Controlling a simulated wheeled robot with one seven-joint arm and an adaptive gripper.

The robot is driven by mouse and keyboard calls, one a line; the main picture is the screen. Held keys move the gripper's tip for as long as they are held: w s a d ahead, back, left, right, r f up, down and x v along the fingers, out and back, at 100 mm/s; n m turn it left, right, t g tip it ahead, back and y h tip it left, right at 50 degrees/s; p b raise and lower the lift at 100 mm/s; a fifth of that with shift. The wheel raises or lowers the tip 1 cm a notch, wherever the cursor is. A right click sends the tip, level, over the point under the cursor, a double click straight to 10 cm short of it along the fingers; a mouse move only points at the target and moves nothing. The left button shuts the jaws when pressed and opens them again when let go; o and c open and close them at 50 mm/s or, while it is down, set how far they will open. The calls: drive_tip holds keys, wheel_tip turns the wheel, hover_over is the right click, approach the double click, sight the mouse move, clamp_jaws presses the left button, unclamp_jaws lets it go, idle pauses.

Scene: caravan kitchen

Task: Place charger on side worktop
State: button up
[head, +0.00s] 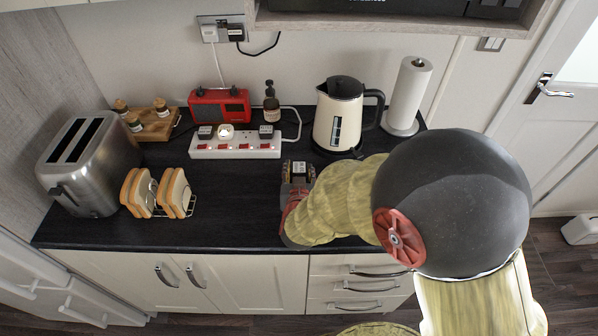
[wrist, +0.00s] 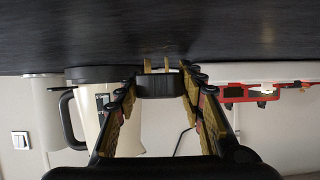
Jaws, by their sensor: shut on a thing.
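My gripper (head: 298,172) is low over the dark worktop (head: 235,220), right of its middle and in front of the kettle. It is shut on the charger, a small black plug block whose top shows between the fingers in the head view (head: 299,168). In the wrist view, which is upside down, the charger (wrist: 160,88) sits between my two fingertips (wrist: 163,80), with brass pins pointing toward the worktop (wrist: 90,35). I cannot tell whether the pins touch the surface.
A white power strip (head: 235,152) with several plugs lies left of my gripper, before a red radio (head: 219,106). A cream kettle (head: 337,115) and paper roll (head: 408,95) stand behind. A toaster (head: 90,160) and toast rack (head: 170,203) are left. The front middle is clear.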

drive_tip(key=shift+f, duration=0.1)
drive_tip(key=shift+f, duration=0.15)
drive_tip(key=o, duration=1.1)
drive_tip(key=shift+o, duration=0.2)
